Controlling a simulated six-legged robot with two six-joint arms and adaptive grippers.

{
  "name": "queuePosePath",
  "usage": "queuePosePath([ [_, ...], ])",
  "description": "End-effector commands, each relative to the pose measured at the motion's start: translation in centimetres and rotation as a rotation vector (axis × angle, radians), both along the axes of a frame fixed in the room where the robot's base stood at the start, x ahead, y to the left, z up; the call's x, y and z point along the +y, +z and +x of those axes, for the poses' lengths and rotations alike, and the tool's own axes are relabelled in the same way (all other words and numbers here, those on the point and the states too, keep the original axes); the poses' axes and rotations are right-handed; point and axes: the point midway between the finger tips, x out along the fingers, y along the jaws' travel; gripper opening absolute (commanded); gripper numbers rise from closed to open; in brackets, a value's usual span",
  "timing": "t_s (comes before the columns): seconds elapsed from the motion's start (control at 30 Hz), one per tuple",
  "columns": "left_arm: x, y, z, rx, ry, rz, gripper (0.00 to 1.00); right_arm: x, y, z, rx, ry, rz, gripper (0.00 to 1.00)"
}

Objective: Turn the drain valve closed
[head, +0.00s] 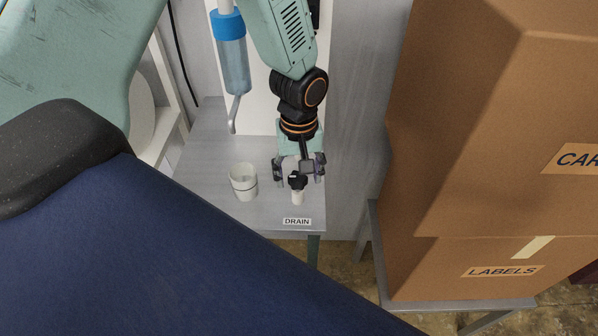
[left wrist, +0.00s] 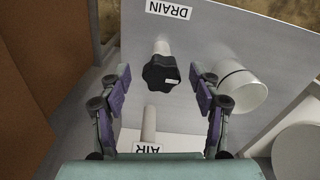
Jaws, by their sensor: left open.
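The drain valve has a black lobed knob (head: 297,181) on a pale stem (head: 298,198), on the grey table behind the DRAIN label (head: 297,221). The knob also shows in the left wrist view (left wrist: 160,73), with a white mark on it. My left gripper (head: 300,172) is open above the knob. In the left wrist view, its purple-padded fingers (left wrist: 161,80) stand on either side of the knob, with a gap visible on each side. The gripper partly covers the knob in the head view. My right gripper is not in view.
A whitish cup (head: 243,183) stands left of the valve, near the right finger in the wrist view. A blue-capped bottle (head: 231,60) with a bent tube hangs behind. Large cardboard boxes (head: 480,130) stand at the right. An AIR label (left wrist: 149,148) shows near the wrist.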

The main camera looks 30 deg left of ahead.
Motion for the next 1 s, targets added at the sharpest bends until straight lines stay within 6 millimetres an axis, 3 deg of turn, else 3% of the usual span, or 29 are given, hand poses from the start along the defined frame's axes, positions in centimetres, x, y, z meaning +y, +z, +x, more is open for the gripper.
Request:
queuePosePath([
  [0.07, 0.03, -0.01, 0.06, 0.0, 0.0, 0.0, 0.63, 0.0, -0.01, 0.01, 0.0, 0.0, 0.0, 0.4],
  [0.7, 0.03, 0.02, 0.07, -0.001, 0.001, -0.001, 0.09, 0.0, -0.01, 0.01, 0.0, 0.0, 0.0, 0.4],
  [1.0, 0.04, 0.06, 0.1, -0.001, -0.039, 0.0, 0.09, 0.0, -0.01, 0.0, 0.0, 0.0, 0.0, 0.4],
])
